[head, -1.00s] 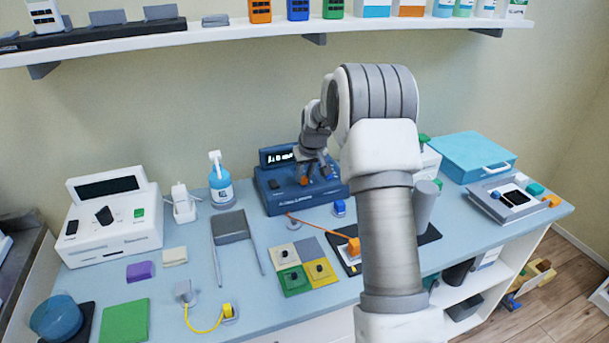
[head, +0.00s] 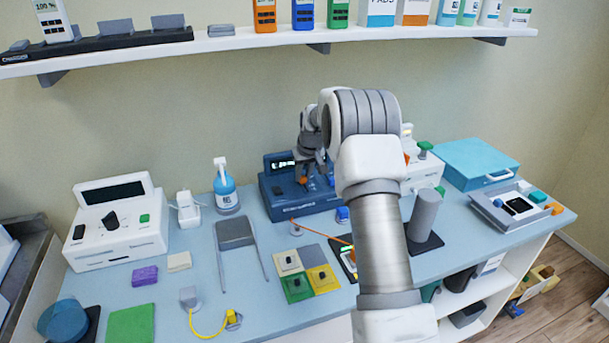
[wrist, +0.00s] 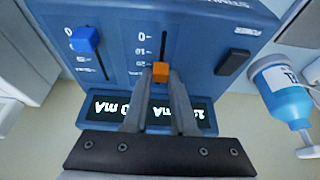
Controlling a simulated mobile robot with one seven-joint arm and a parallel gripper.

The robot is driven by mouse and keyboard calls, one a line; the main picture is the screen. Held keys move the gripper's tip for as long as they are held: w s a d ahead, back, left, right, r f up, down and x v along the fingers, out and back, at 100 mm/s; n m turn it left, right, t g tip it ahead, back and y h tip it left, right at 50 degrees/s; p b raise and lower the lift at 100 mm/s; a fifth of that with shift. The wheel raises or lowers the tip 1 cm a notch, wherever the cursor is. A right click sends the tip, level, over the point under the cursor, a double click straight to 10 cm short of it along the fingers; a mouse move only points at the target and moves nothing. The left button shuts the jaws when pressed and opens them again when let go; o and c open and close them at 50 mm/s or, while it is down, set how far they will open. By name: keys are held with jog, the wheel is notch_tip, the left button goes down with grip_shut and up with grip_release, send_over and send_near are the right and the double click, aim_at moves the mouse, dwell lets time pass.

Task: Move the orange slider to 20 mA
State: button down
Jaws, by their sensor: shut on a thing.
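The blue stimulator box (head: 297,200) stands at the back of the table; in the wrist view (wrist: 200,25) it appears upside down. Its orange slider (wrist: 160,72) sits in a vertical slot, well away from the 0 end, beside printed scale marks that are partly too small to read. My gripper (wrist: 160,84) is shut on the orange slider, one finger on each side. The lit display (wrist: 110,108) shows an mA reading, partly covered by my fingers, so I cannot read it whole. In the head view my gripper (head: 314,170) is over the box's front panel.
A blue slider (wrist: 85,39) on the same box stands near its own 0. A dark power switch (wrist: 234,62) is on the other side. A blue spray bottle (head: 226,190) stands left of the box; a grey cylinder (head: 424,212) stands to the right, near my arm.

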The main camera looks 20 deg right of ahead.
jog(key=c, duration=0.7)
grip_release()
jog(key=v, duration=1.7)
jog(key=shift+s+r, duration=0.15)
